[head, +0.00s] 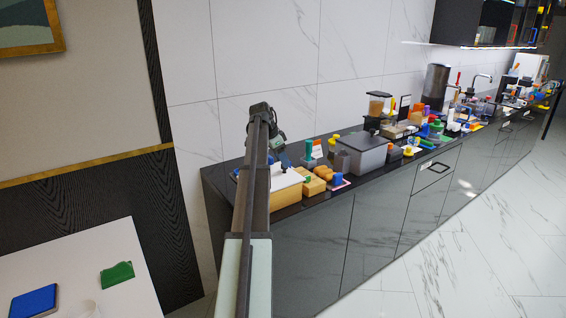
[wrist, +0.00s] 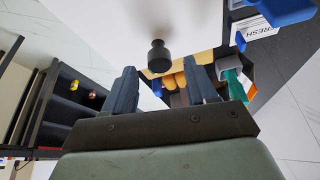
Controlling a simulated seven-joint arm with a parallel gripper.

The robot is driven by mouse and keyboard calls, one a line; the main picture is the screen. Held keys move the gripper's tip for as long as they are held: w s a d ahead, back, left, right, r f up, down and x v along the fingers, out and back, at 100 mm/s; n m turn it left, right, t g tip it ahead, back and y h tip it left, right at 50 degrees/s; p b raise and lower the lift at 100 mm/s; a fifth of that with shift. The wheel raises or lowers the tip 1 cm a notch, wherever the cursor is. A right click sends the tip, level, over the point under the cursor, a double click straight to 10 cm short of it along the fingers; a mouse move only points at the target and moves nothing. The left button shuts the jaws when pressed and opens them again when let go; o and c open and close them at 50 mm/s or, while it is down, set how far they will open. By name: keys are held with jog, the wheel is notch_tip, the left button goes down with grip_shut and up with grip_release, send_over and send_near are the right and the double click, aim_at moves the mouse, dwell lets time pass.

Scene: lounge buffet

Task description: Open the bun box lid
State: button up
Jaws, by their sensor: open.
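A box with a white lid (head: 287,179) and a tan body (head: 285,198), which I take for the bun box, stands at the near left end of the dark counter. The lid lies on it and is partly hidden by my arm. In the wrist view the white lid (wrist: 112,25) fills the upper middle, with a black knob (wrist: 159,58) standing up from it. My gripper (wrist: 158,68) is open, one finger on each side of the knob in that view. Contact with the knob cannot be made out. In the head view my gripper (head: 283,160) is over the box.
Orange-brown buns (head: 323,173) sit right of the box. Beyond are a grey lidded bin (head: 365,157), a green-topped bottle (head: 309,149) and many small items along the counter. The floor at right is clear.

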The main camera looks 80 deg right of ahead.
jog(key=shift+x, duration=0.95)
jog(key=shift+r, duration=0.1)
jog(key=shift+c, duration=0.3)
grip_shut()
